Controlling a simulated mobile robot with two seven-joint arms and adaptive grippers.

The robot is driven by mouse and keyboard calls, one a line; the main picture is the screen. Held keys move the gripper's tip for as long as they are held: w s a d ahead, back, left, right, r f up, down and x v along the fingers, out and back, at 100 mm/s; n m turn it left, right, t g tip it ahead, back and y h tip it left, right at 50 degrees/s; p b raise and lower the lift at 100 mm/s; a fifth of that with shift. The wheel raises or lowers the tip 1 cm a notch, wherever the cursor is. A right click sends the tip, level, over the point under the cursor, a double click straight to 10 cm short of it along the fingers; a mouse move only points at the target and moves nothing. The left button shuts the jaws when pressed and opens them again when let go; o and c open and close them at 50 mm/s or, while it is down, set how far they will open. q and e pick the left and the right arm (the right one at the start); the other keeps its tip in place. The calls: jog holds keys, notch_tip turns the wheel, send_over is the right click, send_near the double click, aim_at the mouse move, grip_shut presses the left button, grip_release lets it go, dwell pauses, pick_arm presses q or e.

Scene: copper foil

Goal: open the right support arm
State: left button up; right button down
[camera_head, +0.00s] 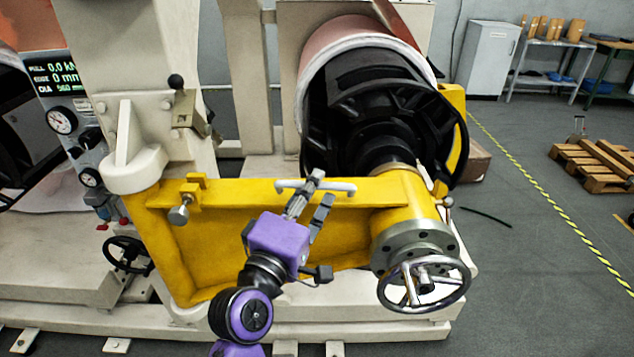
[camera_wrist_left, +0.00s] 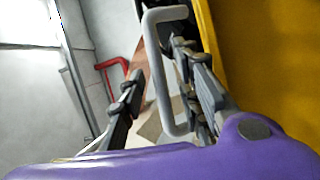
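The right support arm (camera_head: 240,226) is a yellow beam in the head view. It runs from the white machine post on the left to a round flange with a handwheel (camera_head: 424,284) on the right. A light grey bar handle (camera_head: 341,186) sits on its top edge. My left gripper (camera_head: 322,187) is at this handle, its fingers spread. In the left wrist view the handle (camera_wrist_left: 162,72) shows between the two open fingers, nearer the right one; I cannot tell whether they touch. The yellow arm (camera_wrist_left: 252,50) is on the right there. My right gripper is not in view.
A black roll core with copper foil (camera_head: 330,45) stands behind the arm. A latch with a black knob (camera_head: 183,105) is on the white post. A small black handwheel (camera_head: 128,254) is at lower left. Pallets (camera_head: 597,165) lie on the open floor at right.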

pick_arm(q)
jog(key=shift+x, duration=0.8)
grip_shut()
jog(key=shift+d, duration=0.1)
